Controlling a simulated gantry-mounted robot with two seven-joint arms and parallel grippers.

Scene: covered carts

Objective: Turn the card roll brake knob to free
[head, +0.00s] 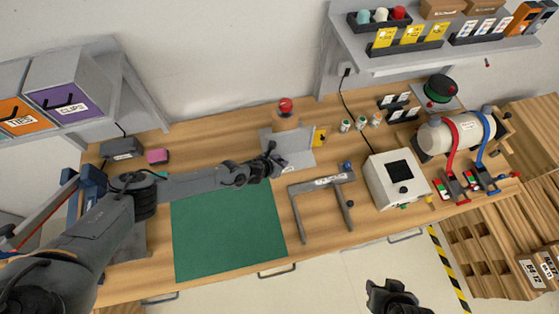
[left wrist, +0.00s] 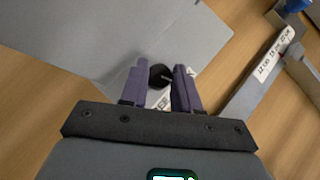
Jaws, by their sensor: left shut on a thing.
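The brake knob (left wrist: 160,76) is a small round black knob with a pale pointer line, near the edge of a grey plate (left wrist: 110,35). In the left wrist view the pointer line points to the right. My left gripper (left wrist: 160,88) is shut on the knob, with one purple finger on each side of it. In the head view my left gripper (head: 274,163) is at the front-left part of the grey plate (head: 300,142) and hides the knob. My right gripper (head: 393,292) is away from the bench at the bottom.
A grey bracket frame (head: 322,183) stands right of the plate, a red-topped post (head: 285,107) behind it. A green mat (head: 225,235) lies in front. A white box (head: 398,180) and a roll device (head: 450,135) stand to the right.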

